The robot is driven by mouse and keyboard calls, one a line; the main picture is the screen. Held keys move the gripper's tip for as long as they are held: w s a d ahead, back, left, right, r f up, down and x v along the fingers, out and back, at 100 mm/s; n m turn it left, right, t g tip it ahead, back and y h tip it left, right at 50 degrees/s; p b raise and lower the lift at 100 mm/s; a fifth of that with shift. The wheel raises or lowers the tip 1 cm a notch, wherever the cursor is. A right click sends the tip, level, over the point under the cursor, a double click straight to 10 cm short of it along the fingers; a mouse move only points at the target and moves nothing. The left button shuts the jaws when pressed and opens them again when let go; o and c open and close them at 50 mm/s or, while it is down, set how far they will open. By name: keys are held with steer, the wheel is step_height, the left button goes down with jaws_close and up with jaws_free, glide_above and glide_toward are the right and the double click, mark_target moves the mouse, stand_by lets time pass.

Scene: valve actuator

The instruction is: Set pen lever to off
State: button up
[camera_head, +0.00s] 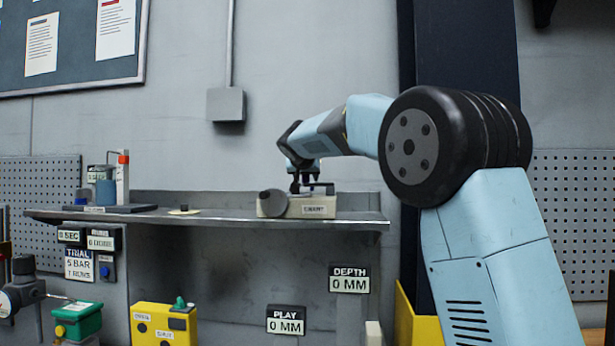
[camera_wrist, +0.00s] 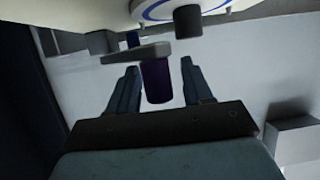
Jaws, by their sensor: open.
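In the wrist view my gripper (camera_wrist: 159,74) is open. A grey lever arm (camera_wrist: 130,54) with a dark purple peg (camera_wrist: 156,88) shows there. The peg sits between the two fingers, with a gap on each side. I take this to be the pen lever, but no label on it is readable. The head view is too small to show the lever's position.
The shelf (camera_head: 225,217) holds a small round yellowish piece (camera_head: 184,211) and a stand with a bottle (camera_head: 105,190) at left. In the wrist view a dark cylinder (camera_wrist: 188,22) stands close beyond the fingers. Yellow (camera_head: 163,322) and green (camera_head: 78,320) units sit lower left.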

jaws_close()
stand_by(0.3)
